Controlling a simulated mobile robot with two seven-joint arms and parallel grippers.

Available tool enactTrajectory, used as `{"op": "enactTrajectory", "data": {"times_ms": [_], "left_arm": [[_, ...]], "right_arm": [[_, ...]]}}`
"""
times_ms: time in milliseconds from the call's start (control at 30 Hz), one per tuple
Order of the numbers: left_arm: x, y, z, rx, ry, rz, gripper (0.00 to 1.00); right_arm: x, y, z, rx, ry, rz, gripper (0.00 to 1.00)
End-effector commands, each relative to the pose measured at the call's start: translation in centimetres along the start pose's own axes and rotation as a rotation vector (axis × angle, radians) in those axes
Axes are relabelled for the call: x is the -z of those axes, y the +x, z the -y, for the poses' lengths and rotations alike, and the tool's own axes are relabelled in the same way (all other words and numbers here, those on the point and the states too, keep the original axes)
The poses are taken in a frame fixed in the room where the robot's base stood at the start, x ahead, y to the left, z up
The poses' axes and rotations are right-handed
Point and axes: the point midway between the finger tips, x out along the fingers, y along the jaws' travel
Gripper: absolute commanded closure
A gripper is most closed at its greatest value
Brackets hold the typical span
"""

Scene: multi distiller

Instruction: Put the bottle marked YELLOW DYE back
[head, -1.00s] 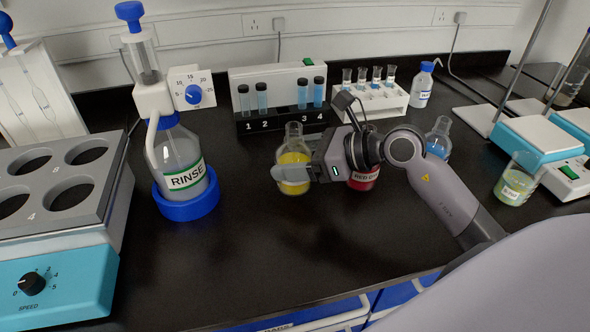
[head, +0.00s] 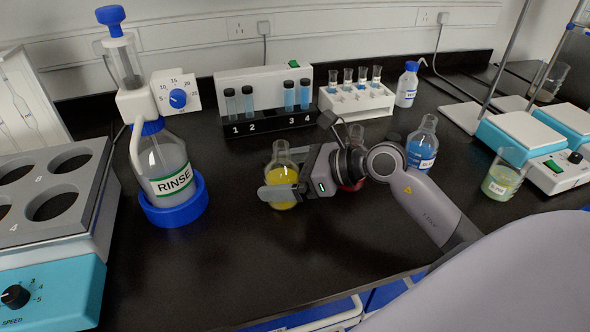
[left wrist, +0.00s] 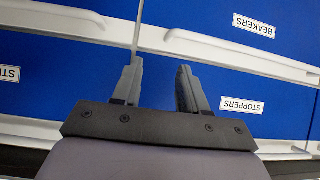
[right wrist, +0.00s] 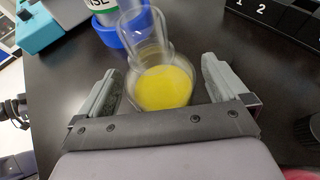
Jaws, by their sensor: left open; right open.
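The yellow bottle (head: 282,174) is a clear flask with yellow liquid, upright on the black bench in the head view. Its label does not show. My right gripper (head: 281,191) is at the bottle. In the right wrist view the yellow bottle (right wrist: 163,84) stands between the two spread fingers of my right gripper (right wrist: 160,80), with gaps on both sides. A red bottle (head: 354,133) is mostly hidden behind my right arm. A blue bottle (head: 422,145) stands to the right. My left gripper (left wrist: 158,85) is open and empty in front of blue drawers.
A rinse bottle (head: 165,165) in a blue ring (head: 190,210) stands left of the yellow bottle. A numbered vial rack (head: 268,124) and a white tube rack (head: 345,105) are behind. A beaker (head: 502,176) stands right. The front bench is clear.

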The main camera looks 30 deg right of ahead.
Motion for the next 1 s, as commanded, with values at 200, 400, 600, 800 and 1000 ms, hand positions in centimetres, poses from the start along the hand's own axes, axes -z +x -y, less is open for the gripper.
{"op": "enactTrajectory", "data": {"times_ms": [200,400,600,800,1000], "left_arm": [[0.0,0.1,0.0,0.000,0.001,-0.004,0.57],[-0.5,0.5,0.0,0.000,0.000,-0.001,0.57],[-0.7,0.7,-0.1,-0.002,-0.004,0.001,0.57],[-0.6,0.7,-0.2,-0.005,-0.006,0.000,0.57],[-0.4,0.7,-0.3,-0.007,-0.007,-0.004,0.57]], "right_arm": [[0.1,-2.6,0.1,0.003,-0.003,-0.004,0.00],[0.0,-6.5,0.0,0.001,-0.004,-0.004,0.00],[-0.1,-9.5,0.0,0.001,-0.001,-0.002,0.00],[-0.1,-11.3,0.0,0.001,0.001,0.000,0.00],[-0.2,-12.1,0.0,0.000,-0.001,0.001,0.00]]}}
